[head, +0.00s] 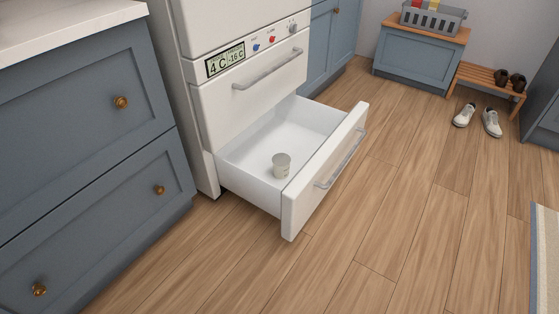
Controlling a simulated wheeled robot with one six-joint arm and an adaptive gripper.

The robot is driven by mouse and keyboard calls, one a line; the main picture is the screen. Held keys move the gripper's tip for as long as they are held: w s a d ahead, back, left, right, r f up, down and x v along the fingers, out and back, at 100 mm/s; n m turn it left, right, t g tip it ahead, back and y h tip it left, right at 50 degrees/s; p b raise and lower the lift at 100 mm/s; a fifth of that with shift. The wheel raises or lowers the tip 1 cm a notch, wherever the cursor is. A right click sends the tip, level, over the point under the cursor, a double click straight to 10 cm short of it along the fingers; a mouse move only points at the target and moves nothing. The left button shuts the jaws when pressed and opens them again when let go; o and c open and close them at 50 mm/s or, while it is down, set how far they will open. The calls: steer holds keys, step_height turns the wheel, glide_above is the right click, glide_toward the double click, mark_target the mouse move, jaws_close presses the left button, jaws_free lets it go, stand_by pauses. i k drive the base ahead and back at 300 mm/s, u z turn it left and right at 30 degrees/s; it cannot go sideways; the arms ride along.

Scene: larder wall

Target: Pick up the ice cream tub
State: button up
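The ice cream tub (281,165) is a small, pale, round tub. It stands upright in the open bottom drawer (352,137) of the white fridge-freezer, close to the drawer's front panel. Nothing else shows in the white drawer. My gripper is not in the head view, so its state and its place relative to the tub do not show.
A closed drawer (262,90) with a bar handle sits above the open one. Blue-grey cabinets (85,110) stand close on the left. White shoes (491,122) lie by a wooden bench (489,79) at the back right. The wooden floor before the drawer is clear.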

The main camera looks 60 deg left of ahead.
mark_target(281, 162)
steer(key=u, duration=0.35)
steer(key=i, duration=1.9)
steer(key=u, duration=1.2)
steer(key=i, duration=1.15)
steer(key=u, duration=1.65)
steer(key=i, duration=0.6)
steer(key=u, duration=0.55)
